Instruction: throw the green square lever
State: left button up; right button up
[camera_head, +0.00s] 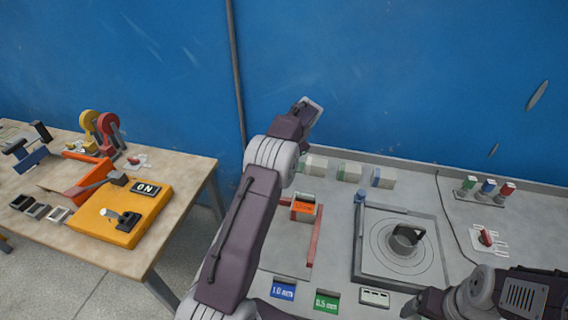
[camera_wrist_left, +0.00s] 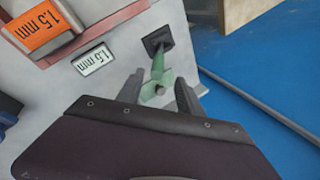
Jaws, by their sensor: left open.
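A green lever (camera_wrist_left: 159,72) stands out from a dark square mount (camera_wrist_left: 158,41) on a pale grey surface in the left wrist view. My left gripper (camera_wrist_left: 158,88) is open, with one finger on each side of the lever's end. I cannot tell whether either finger touches it. In the head view my left gripper (camera_head: 311,111) is raised near the blue wall, beyond the panel's back edge; its fingers and this lever cannot be made out there. Part of my right arm shows at the lower right, with its end (camera_head: 424,303) too unclear to judge its jaws.
The grey panel (camera_head: 342,226) carries a round dial (camera_head: 406,241), several coloured blocks and a small lever rack (camera_head: 485,199). A wooden bench (camera_head: 165,235) stands left.

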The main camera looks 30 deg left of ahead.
pick_arm(q)
jog(key=p+x, duration=0.1)
jog(key=x, duration=0.7)
jog(key=shift+w+d+f+p, duration=0.1)
jog(key=shift+w+f+p, duration=0.15)
jog(key=shift+f+p, duration=0.1)
jog(key=shift+d, duration=0.15)
grip_shut()
jog(key=shift+f, duration=0.1)
dwell(0.6)
